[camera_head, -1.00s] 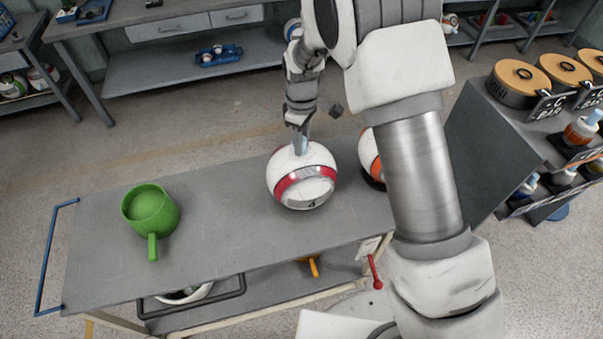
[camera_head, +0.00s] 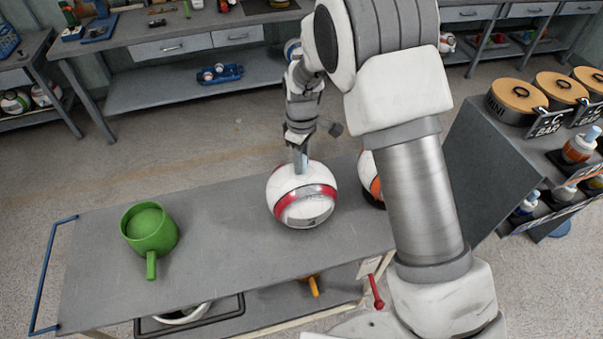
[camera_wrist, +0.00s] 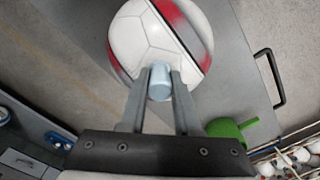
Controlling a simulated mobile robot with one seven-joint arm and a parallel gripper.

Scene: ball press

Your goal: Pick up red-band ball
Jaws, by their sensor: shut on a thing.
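The red-band ball (camera_head: 302,180) is white with a red band and sits on the grey top of the cart (camera_head: 215,225). I see no clear gap under it. It also shows large in the wrist view (camera_wrist: 138,40). My gripper (camera_head: 301,168) points down at the top of the ball. In the wrist view its two fingers (camera_wrist: 158,80) are shut on a light blue stub (camera_wrist: 160,86) at the ball's near side. The stub seems to belong to the ball. The ball's underside is hidden.
A green mug (camera_head: 148,232) stands left on the cart. An orange-and-white ball (camera_head: 370,176) is close on the right, partly behind my arm. A grey shelf unit with tan-lidded pots (camera_head: 518,95) stands further right. The cart top between mug and ball is clear.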

